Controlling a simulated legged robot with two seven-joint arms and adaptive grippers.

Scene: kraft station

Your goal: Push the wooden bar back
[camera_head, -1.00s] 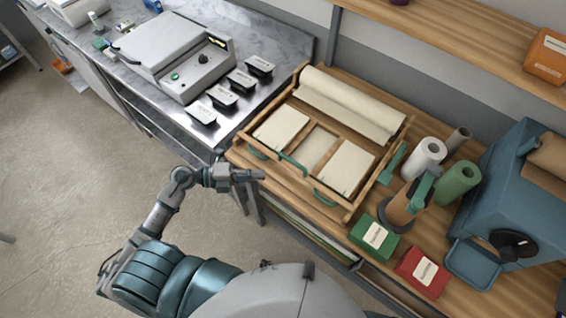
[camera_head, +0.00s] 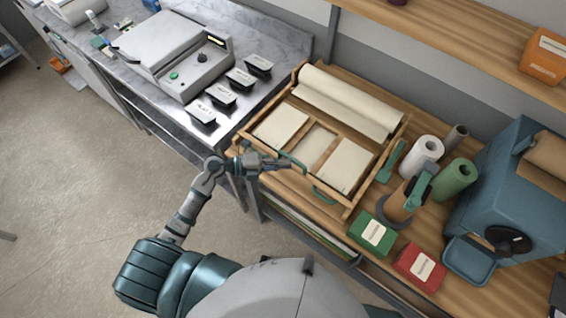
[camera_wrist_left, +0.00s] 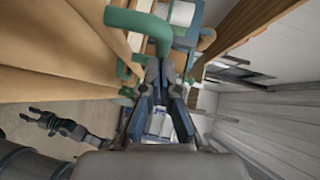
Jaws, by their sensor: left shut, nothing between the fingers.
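The wooden bar (camera_head: 305,181) seems to be the front rail of a wooden frame on the bench, which bears green handles. One green handle (camera_head: 322,195) shows at the rail's right part, and another is partly behind my gripper. My left gripper (camera_head: 287,164) is shut and empty, with its tips at the rail beside the left handle. I cannot tell whether they touch. In the left wrist view my left gripper (camera_wrist_left: 160,72) points past a large green handle (camera_wrist_left: 138,22), close beside it. My right gripper (camera_wrist_left: 32,117) appears small and dark at the lower left there.
A paper roll (camera_head: 350,100) and pale sheet stacks (camera_head: 346,164) lie in the frame. Green (camera_head: 371,233) and red (camera_head: 419,267) boxes, upright rolls and a blue machine (camera_head: 500,210) stand to the right. A metal counter (camera_head: 285,38) adjoins at left.

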